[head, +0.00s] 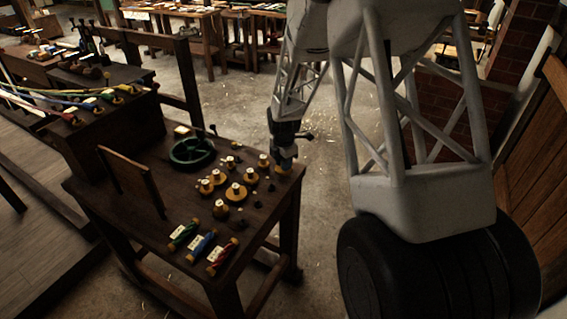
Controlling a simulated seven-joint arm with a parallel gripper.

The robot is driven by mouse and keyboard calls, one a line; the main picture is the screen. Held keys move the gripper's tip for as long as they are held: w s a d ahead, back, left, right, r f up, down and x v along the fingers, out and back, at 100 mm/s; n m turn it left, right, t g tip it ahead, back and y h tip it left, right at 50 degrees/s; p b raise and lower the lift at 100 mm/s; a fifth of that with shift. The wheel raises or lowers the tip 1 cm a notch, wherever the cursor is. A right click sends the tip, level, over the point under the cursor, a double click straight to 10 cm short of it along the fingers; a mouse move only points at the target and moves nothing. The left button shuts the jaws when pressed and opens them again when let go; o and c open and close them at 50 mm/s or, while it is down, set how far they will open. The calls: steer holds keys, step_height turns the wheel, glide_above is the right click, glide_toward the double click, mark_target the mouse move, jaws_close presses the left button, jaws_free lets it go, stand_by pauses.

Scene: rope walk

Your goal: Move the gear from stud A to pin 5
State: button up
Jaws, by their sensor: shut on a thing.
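My gripper (284,156) is at the right corner of the dark wooden table (140,212), pointing down close to the tabletop. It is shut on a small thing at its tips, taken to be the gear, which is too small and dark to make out. Several tan round pieces with white tops stand left of the gripper, among them a large one (235,194) and one near the gripper (263,161). Small dark pegs (257,204) stand between them and the table's right edge. The letter and number labels cannot be read, so I cannot tell which is stud A or pin 5.
Green, blue (201,247) and red spools lie at the front edge. An upright wooden board (132,181) stands on the left. A raised box (105,125) with coloured strands is behind it.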

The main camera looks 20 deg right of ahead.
steer(key=shift+f, duration=0.5)
stand_by(0.5)
steer(key=o, duration=0.9)
steer(key=shift+r, duration=0.15)
steer(key=shift+r, duration=3.85)
